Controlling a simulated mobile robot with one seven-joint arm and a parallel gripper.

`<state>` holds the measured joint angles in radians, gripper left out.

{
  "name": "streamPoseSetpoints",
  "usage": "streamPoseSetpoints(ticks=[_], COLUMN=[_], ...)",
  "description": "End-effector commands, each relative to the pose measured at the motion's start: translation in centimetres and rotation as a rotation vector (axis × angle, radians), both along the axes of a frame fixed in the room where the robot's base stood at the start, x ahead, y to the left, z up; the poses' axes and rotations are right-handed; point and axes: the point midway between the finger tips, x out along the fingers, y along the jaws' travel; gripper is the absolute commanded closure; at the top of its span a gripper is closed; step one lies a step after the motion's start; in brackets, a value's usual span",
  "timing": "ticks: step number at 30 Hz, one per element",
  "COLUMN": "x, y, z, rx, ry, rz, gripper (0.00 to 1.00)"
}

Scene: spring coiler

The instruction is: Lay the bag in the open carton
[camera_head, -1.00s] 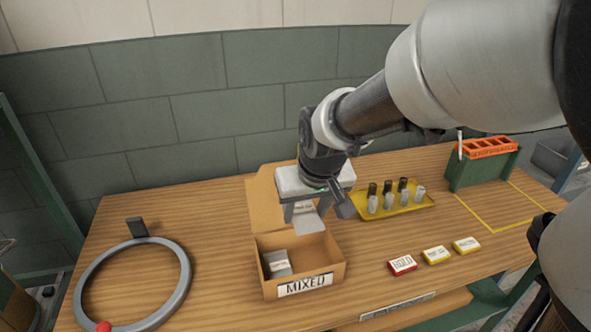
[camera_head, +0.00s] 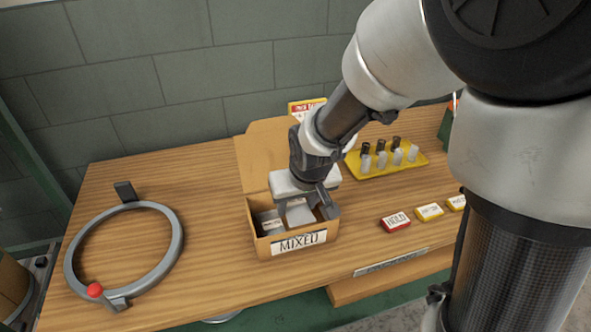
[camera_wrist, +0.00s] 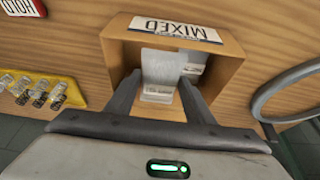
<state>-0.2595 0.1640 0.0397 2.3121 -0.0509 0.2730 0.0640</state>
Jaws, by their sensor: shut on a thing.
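The open carton (camera_head: 254,236), brown cardboard with a "MIXED" label, stands on the bench with its back flap raised. It also shows in the wrist view (camera_wrist: 232,60). My gripper (camera_head: 303,206) is over the carton, its fingers reaching down into the opening. It is shut on a pale grey bag (camera_wrist: 160,66) with a white label, which hangs between the fingers at the carton's mouth. Another grey bag (camera_head: 267,218) lies inside the carton at the left. Whether the held bag touches the carton floor cannot be told.
Right of the carton are a red "HOLD" block (camera_head: 396,223) and yellow blocks (camera_head: 429,211). A yellow tray (camera_head: 420,158) with several small cylinders stands behind them. A grey ring (camera_head: 175,262) with a red knob lies at left. Bare wood separates ring and carton.

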Motion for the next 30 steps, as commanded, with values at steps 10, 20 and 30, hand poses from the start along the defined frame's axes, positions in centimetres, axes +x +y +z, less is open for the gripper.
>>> streamPoseSetpoints(ticks=[10, 20, 30], x=[0.0, 0.0, 0.0], y=[0.0, 0.0, 0.0], z=[-0.8, -1.1, -1.0], rx=[0.0, 0.0, 0.0], ry=[-0.001, 0.0, 0.0], rz=[0.0, 0.0, 0.0], gripper=[0.79, 0.4, 0.33])
